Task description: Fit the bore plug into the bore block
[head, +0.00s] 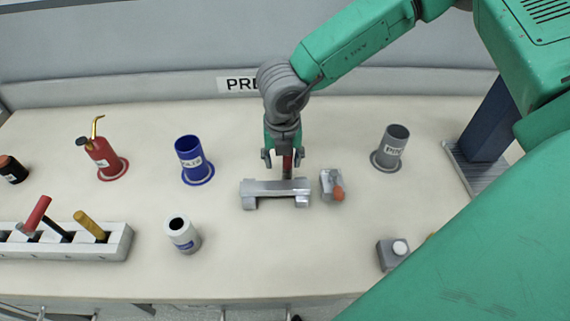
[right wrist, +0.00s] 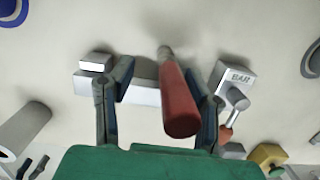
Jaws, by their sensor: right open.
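A red-handled peg with a grey lower end (right wrist: 178,100), which may be the bore plug, stands between the open fingers of my right gripper (right wrist: 160,100). In the head view the right gripper (head: 284,158) is just behind a silver bridge-shaped block (head: 275,188), which hides the peg's foot. The block also shows in the wrist view (right wrist: 145,93). A pale grey cylinder with a dark round hole (head: 184,237) stands front left. I cannot tell which piece is the bore block. My left gripper is not in view.
A small labelled block with an orange-tipped lever (head: 331,184) is close right of the bridge. A blue cup (head: 190,160), a grey cup (head: 391,147) and a red oil can (head: 103,157) stand around. A white rack (head: 112,245) holds handled tools at left.

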